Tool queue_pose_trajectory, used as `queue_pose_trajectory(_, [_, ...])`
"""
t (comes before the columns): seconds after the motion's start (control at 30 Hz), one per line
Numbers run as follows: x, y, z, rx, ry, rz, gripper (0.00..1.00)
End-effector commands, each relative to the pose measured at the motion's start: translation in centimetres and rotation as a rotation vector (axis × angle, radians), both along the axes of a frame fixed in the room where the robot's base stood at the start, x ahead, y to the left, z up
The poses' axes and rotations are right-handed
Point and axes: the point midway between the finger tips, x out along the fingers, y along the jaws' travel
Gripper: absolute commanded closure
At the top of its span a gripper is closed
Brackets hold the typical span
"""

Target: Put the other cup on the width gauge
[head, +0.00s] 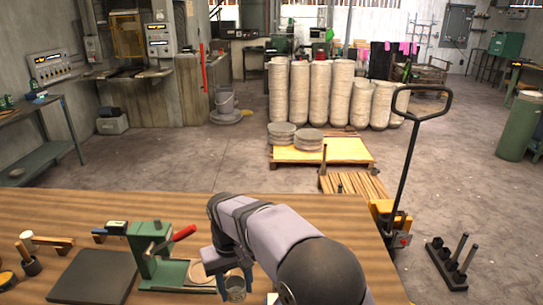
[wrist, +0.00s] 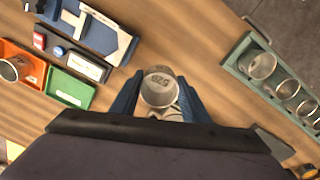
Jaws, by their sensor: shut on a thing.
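My gripper (head: 235,283) is low over the front of the wooden table in the head view. In the wrist view its blue fingers (wrist: 160,78) are shut on a small grey metal cup (wrist: 159,92), one finger on each side. The cup has dark markings, and its lower part is partly hidden by the gripper body. The cup also shows in the head view (head: 236,294). A blue and white device (wrist: 100,24), which looks like the width gauge, is at the upper left of the wrist view, apart from the cup. Another cup (wrist: 9,70) is in the orange tray at left.
The orange tray (wrist: 30,60) and a green tray (wrist: 70,88) are beside a small box with a display (wrist: 72,58). A green rack (wrist: 240,56) holds several cups at right. A green press (head: 160,255) with a red handle and a dark mat (head: 93,277) are on the table.

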Motion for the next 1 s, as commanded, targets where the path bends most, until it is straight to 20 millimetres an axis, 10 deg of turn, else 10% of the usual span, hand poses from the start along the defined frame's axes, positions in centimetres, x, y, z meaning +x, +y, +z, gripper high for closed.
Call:
queue_pose_trajectory(0.27, [-2.6,-2.7,-2.7,0.0,0.001,0.068,0.84])
queue_pose_trajectory(0.7, [-3.7,-18.3,-1.6,0.002,-0.007,-0.258,0.84])
queue_pose_trajectory(1.0, [-2.7,-23.6,-0.1,0.0,-0.002,-0.399,0.84])
